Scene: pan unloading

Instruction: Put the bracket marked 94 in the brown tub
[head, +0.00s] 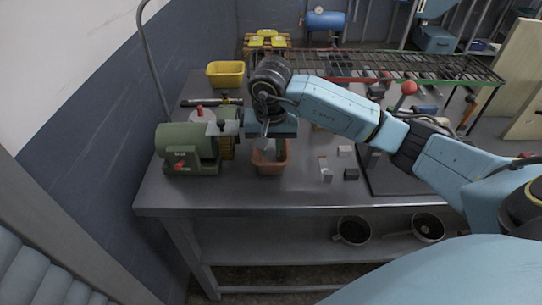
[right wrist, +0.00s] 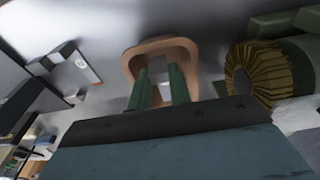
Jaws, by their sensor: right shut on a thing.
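The brown tub (head: 270,167) stands on the grey workbench, right of the green bench grinder. It also shows in the right wrist view (right wrist: 160,45), behind the fingertips. My right gripper (head: 271,146) is over the tub, pointing down, with its fingers at or just above the opening. In the right wrist view its two green fingers (right wrist: 161,88) are shut on a small light grey piece (right wrist: 164,93), probably a bracket, mostly hidden between them. No number is readable on it. Another bracket (head: 325,168) lies on the bench to the right. My left gripper is not in view.
The green grinder (head: 186,147) with its brush wheel stands close left of the tub. A grey block (head: 345,150) and a dark block (head: 351,174) lie to the right. A yellow bin (head: 225,75) stands farther back. The bench front is clear.

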